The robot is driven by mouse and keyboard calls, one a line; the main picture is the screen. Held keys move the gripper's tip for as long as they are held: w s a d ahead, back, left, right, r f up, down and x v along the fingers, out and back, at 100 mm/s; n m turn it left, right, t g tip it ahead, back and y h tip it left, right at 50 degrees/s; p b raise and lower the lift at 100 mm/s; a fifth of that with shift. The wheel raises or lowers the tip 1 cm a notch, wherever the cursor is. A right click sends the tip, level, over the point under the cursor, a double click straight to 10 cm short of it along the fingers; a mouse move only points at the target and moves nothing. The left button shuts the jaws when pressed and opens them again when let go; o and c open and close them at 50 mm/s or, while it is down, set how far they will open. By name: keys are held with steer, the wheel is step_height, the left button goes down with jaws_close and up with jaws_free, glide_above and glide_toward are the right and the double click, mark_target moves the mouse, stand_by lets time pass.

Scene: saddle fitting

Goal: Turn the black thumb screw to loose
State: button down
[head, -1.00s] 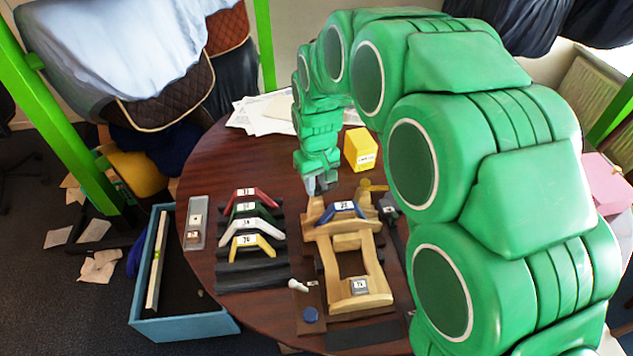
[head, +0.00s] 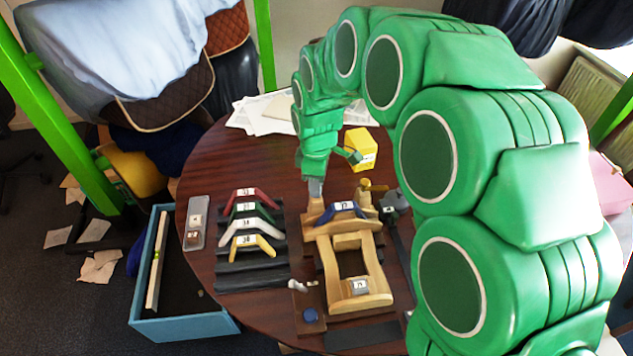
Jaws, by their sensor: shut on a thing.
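My gripper (head: 316,190) points straight down at the back left corner of the wooden saddle tree (head: 374,282). It is shut, with its tips at the top of a wooden post (head: 314,208) there. The black thumb screw is hidden at the jaws; I take it to be what they hold, but I cannot make out its shape. A brass-coloured knob (head: 372,188) stands behind the tree, to the right of the gripper.
A dark grey fitting (head: 393,202) stands right of the tree. A rack at left holds red, green, white and yellow plates (head: 255,243). A yellow box (head: 361,149) stands behind the gripper. A grey tray (head: 195,224) lies at the left edge; bare table (head: 240,160) lies behind the rack.

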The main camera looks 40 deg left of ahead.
steer(key=shift+a+n, duration=0.1)
steer(key=shift+n, duration=0.8)
steer(key=c, duration=0.9)
jaws_free()
steer(key=shift+r, duration=0.1)
steer(key=shift+r, duration=3.8)
